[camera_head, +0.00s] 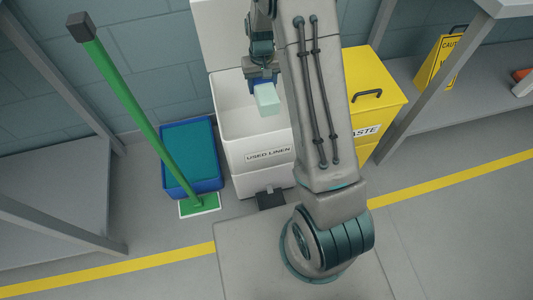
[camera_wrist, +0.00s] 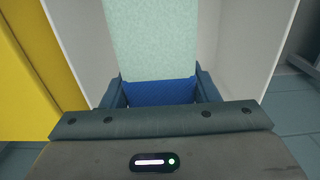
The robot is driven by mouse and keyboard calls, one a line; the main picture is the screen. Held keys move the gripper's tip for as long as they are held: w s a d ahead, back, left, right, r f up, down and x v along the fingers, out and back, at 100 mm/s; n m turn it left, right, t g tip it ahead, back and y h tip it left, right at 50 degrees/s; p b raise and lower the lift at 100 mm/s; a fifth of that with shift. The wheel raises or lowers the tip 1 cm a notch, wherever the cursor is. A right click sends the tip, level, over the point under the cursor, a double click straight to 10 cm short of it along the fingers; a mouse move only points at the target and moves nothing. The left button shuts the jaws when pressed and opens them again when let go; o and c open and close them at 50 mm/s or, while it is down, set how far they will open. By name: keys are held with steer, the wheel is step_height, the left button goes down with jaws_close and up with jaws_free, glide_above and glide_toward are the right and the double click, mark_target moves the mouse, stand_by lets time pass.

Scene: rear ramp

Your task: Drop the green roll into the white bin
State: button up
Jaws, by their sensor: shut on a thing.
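The pale green roll (camera_head: 267,98) is held in my gripper (camera_head: 262,84), with its free end sticking out from the fingers. In the head view it appears over the open top of the white bin (camera_head: 255,135), which is labelled "USED LINEN". In the wrist view the roll (camera_wrist: 152,40) runs away from my gripper (camera_wrist: 160,92), which is shut on it. The white bin's pale walls (camera_wrist: 232,50) show to both sides of the roll. The bin's floor is hidden.
A yellow waste bin (camera_head: 378,88) with a closed lid stands right of the white bin. A blue bin (camera_head: 190,150) and a green-handled tool (camera_head: 130,100) are to its left. Grey shelves (camera_head: 55,215) stand on the left and right.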

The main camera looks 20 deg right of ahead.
steer(key=shift+f+b, duration=0.85)
steer(key=shift+f, duration=0.75)
steer(key=o, duration=1.2)
steer(key=shift+o, duration=0.2)
step_height(320, 180, up, 14)
steer(key=p, duration=0.4)
steer(key=s+r+t+p, duration=0.1)
steer(key=s+r+p, duration=1)
steer(key=r, duration=0.5)
steer(key=s+r+t+p, duration=0.1)
steer(key=s+r+p, duration=1)
steer(key=s+r, duration=0.3)
step_height(320, 180, up, 2)
steer(key=shift+s+r+t, duration=0.1)
steer(key=shift+s+t, duration=0.1)
steer(key=shift+t, duration=0.2)
